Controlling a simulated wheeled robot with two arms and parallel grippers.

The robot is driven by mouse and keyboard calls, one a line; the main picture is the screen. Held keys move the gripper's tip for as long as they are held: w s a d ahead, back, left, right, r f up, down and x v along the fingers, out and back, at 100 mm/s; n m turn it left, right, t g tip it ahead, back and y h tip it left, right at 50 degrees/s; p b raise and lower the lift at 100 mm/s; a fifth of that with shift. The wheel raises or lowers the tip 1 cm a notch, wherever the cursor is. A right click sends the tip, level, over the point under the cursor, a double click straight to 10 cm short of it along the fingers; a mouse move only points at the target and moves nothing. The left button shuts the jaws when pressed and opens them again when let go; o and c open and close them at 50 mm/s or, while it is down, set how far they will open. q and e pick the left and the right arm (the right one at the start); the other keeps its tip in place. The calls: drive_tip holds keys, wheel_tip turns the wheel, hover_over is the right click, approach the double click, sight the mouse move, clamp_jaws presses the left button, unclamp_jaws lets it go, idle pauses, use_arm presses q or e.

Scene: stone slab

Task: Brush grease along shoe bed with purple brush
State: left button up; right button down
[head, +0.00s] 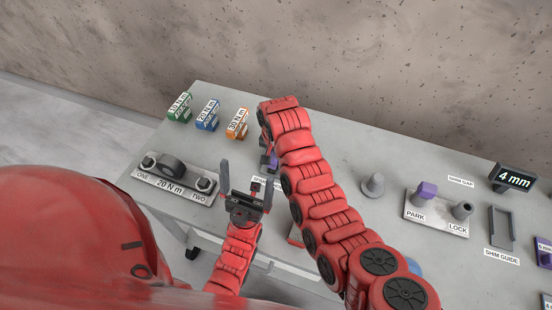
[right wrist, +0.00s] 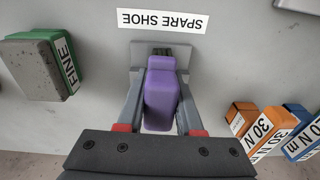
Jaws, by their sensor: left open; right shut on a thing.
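My right gripper (right wrist: 160,98) is shut on a purple block-like thing (right wrist: 161,92), with one finger on each side. I cannot tell whether this is the purple brush; no bristles show. It is at a grey plate (right wrist: 138,54) beside the SPARE SHOE label (right wrist: 162,21); whether it touches the plate is unclear. In the head view my right arm mostly hides this spot, and only a bit of purple (head: 273,162) shows. My left gripper (head: 247,176) is open and empty, fingers pointing up, left of the right arm. No shoe bed or grease is clearly visible.
Green, blue and orange torque blocks (head: 237,123) stand at the back left. A 20 N m fixture (head: 176,178) is at the left. A green-and-grey FINE block (right wrist: 42,65) lies near the label.

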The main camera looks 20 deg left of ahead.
sight(272, 166)
drive_tip(key=shift+g+h, duration=0.3)
drive_tip(key=shift+g, duration=0.6)
drive_tip(key=s+f, duration=0.2)
drive_tip(key=s, duration=0.1)
drive_tip(key=s+f, duration=0.1)
drive_tip(key=s, duration=0.1)
drive_tip(key=shift+f+p, duration=0.1)
drive_tip(key=shift+p, duration=0.25)
drive_tip(key=shift+t, duration=0.3)
drive_tip(key=r, duration=0.2)
drive_tip(key=w+r+p, duration=0.1)
drive_tip(key=r, duration=0.1)
drive_tip(key=r+p, duration=0.1)
drive_tip(key=r, duration=0.2)
drive_tip(key=shift+w+a, duration=0.15)
drive_tip(key=shift+w+r, duration=0.25)
drive_tip(key=shift+r, duration=0.1)
drive_tip(key=shift+r, duration=0.15)
drive_tip(key=shift+w, duration=0.2)
